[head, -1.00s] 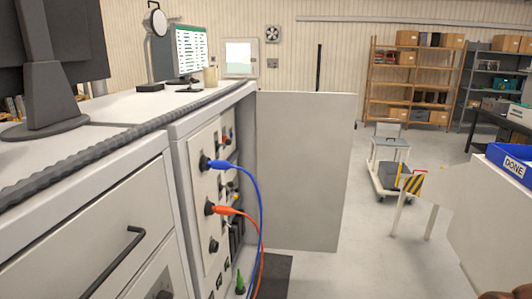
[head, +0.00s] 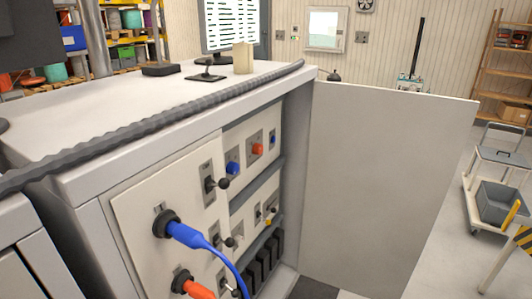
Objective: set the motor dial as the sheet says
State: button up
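An open grey cabinet (head: 85,192) with a control panel (head: 136,205) stands in the middle of the head view. A blue plug (head: 187,234) and an orange plug (head: 198,289) with cables sit in the panel. Black-knobbed levers (head: 222,183) are beside them. Deeper in are blue (head: 233,167) and orange (head: 257,149) round fittings. I cannot tell which part, if any, is the motor dial. A screen or sheet with rows of text (head: 230,24) stands behind the cabinet top; its text is too small to read. My gripper is not in view.
The cabinet's open door (head: 380,185) sticks out to the right. A thick grey cable (head: 150,120) runs along the cabinet top. A cart with a grey bin (head: 497,204) stands on the floor at right. Shelves (head: 508,70) are at the back right.

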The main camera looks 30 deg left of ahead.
aim_at(232, 168)
jog(key=i, duration=1.35)
jog(key=u, duration=3.25)
